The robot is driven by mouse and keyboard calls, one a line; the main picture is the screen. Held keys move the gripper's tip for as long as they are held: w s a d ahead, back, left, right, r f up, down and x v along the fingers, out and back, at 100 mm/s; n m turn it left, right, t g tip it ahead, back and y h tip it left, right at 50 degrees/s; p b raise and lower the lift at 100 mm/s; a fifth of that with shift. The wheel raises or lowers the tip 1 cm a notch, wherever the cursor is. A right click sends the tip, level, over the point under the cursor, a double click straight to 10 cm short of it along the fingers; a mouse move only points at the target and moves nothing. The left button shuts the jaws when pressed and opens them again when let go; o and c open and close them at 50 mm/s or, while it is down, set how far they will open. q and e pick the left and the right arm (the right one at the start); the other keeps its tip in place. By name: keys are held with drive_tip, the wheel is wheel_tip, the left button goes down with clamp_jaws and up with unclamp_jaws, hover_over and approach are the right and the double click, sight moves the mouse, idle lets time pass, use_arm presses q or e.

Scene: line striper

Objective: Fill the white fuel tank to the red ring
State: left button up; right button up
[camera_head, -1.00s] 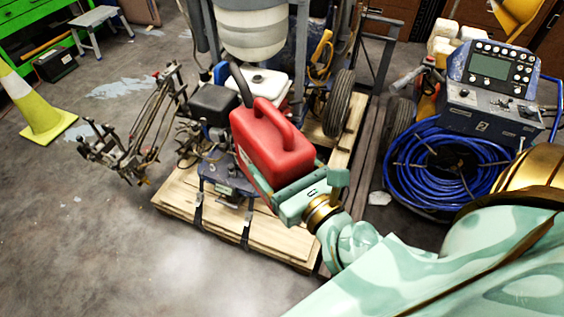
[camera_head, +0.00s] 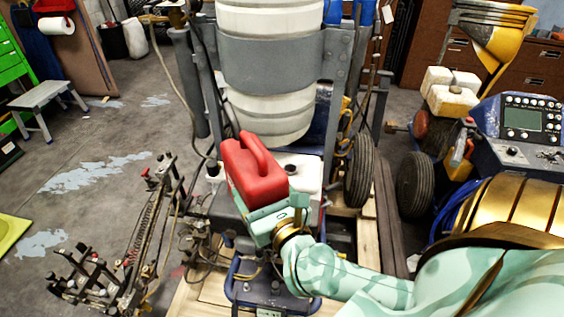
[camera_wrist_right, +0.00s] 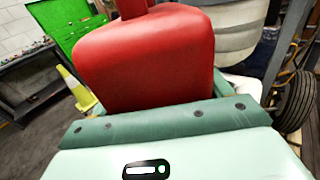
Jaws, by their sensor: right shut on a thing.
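A red fuel can (camera_head: 262,182) is held in my right gripper (camera_head: 278,216), which is shut on it. The can looks tilted, with its handle on the upper right side. The right wrist view also shows the red can (camera_wrist_right: 150,60) above my gripper (camera_wrist_right: 165,122). The white fuel tank (camera_head: 303,170) is on the machine, just behind and right of the can, which partly covers it. A white surface, probably the tank, shows in the right wrist view (camera_wrist_right: 243,87). I cannot see the can's spout, a red ring or the fuel level. My left gripper is not in view.
The line striper carries a large white drum (camera_head: 270,115) behind the tank. Its black wheel (camera_head: 358,172) is to the right. A spindly metal arm assembly (camera_head: 130,262) extends at left. A blue control console (camera_head: 522,130) stands at right. Floor at left is open.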

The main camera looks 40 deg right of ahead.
drive_tip(key=w+d+f+m+h+b, duration=0.1)
drive_tip(key=w+d+f, duration=0.1)
drive_tip(key=w+d+f+m+g+h+b, duration=0.1)
drive_tip(key=w+d+f+h, duration=0.1)
drive_tip(key=w+d, duration=0.1)
drive_tip(key=shift+d+f+m+h, duration=0.1)
drive_tip(key=shift+f+m+h, duration=0.05)
drive_tip(key=shift+m+h, duration=0.15)
use_arm(q)
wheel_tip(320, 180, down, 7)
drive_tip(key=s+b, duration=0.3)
drive_tip(key=b, duration=0.2)
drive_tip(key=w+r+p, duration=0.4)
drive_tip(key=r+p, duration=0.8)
drive_tip(key=p, duration=0.1)
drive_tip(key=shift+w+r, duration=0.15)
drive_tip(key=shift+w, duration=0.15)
use_arm(e)
drive_tip(key=w+d+f+m+g, duration=0.2)
drive_tip(key=d+f+m+g, duration=0.2)
drive_tip(key=g, duration=0.5)
drive_tip(key=d+f, duration=0.1)
drive_tip(key=d, duration=0.1)
drive_tip(key=shift+w+d+f+m+h, duration=0.25)
drive_tip(key=shift+d+f+m+h, duration=0.15)
